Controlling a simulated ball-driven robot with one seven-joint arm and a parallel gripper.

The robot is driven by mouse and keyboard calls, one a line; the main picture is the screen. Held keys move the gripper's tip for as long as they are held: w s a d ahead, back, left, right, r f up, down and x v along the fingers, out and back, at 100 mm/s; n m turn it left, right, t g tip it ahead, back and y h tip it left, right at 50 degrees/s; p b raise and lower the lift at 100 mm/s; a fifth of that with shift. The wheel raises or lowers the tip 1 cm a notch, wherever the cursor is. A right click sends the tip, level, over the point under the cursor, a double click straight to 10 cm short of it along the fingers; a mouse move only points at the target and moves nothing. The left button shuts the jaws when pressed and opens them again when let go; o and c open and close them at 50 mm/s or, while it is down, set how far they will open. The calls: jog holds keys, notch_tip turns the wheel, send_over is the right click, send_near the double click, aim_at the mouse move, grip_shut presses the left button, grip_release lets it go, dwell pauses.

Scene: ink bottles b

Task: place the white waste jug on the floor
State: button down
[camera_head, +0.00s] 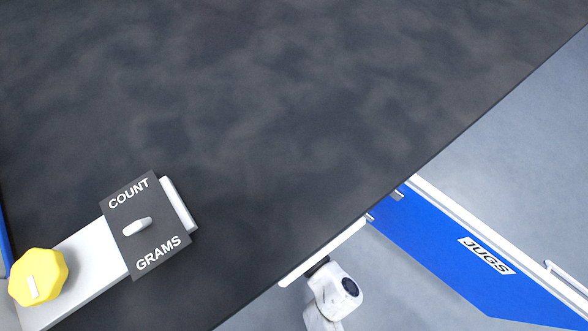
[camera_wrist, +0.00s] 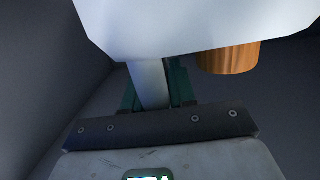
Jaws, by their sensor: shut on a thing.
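The white waste jug (camera_wrist: 195,25) fills the top of the wrist view, cut off by the picture edge. A copper-coloured round part (camera_wrist: 228,58), perhaps a cap, sticks out below its right side. My gripper (camera_wrist: 155,88) has dark green fingers and is shut on a white, bar-like part of the jug, which looks like its handle. The fingertips are partly hidden behind this bar. The jug and the gripper do not show in the head view. I cannot tell how high the jug is above any surface.
In the head view, a dark mottled worktop (camera_head: 300,90) is bare over most of its area. A COUNT/GRAMS switch plate (camera_head: 130,205) and a yellow knob (camera_head: 38,278) are at lower left. A blue panel marked JUGS (camera_head: 440,235) is at right. Grey floor (camera_head: 535,150) shows beyond the worktop edge.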

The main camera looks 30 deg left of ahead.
jog(key=f+b+x, duration=0.1)
jog(key=b+x, duration=0.5)
jog(key=x, duration=0.6)
jog(key=shift+a+b, duration=0.15)
jog(key=shift+b, duration=0.15)
jog(key=shift+w+f, duration=0.1)
jog(key=shift+f, duration=0.05)
jog(key=c, duration=1.3)
grip_release()
jog(key=shift+f, duration=0.25)
jog(key=o, duration=0.4)
